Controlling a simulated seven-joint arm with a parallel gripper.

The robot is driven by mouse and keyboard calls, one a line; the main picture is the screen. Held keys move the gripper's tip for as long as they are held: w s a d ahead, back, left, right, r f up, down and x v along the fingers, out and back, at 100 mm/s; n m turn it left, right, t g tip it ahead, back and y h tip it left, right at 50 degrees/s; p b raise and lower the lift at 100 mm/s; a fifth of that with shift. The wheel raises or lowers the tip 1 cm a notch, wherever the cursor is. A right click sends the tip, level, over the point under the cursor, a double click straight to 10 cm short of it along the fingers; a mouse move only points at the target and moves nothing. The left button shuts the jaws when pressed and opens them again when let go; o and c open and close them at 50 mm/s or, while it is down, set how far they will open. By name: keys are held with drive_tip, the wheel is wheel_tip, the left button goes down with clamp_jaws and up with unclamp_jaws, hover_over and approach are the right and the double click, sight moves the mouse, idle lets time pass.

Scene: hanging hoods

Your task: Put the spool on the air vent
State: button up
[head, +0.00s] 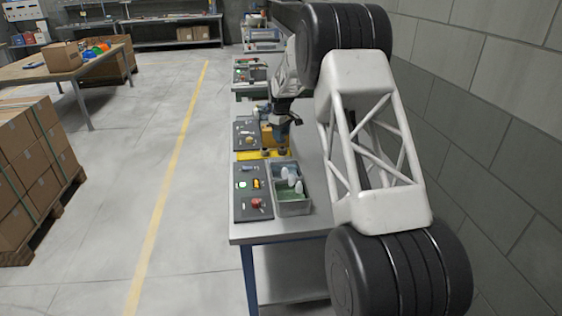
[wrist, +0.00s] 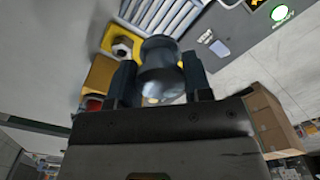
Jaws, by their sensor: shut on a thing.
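My gripper (wrist: 160,82) is shut on a dark grey, flanged cylinder that looks like the spool (wrist: 160,62), held between its two fingers in the wrist view. In the head view my gripper (head: 281,130) hangs over the bench near a yellow block, and the spool is too small to make out there. A slatted grey grille (wrist: 168,14), likely the air vent, shows at the top of the wrist view beyond the spool. The gap between spool and grille is hard to judge.
A grey bin (head: 294,210) with white bottles and a dark control panel (head: 247,208) with a red knob stand nearer. A wall (head: 490,110) borders the right.

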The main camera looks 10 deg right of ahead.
drive_tip(key=shift+f, duration=3.1)
drive_tip(key=shift+f, duration=1.9)
drive_tip(key=shift+f, duration=0.15)
drive_tip(key=o, duration=1)
drive_tip(key=shift+c, duration=0.2)
drive_tip(key=shift+r, duration=6.15)
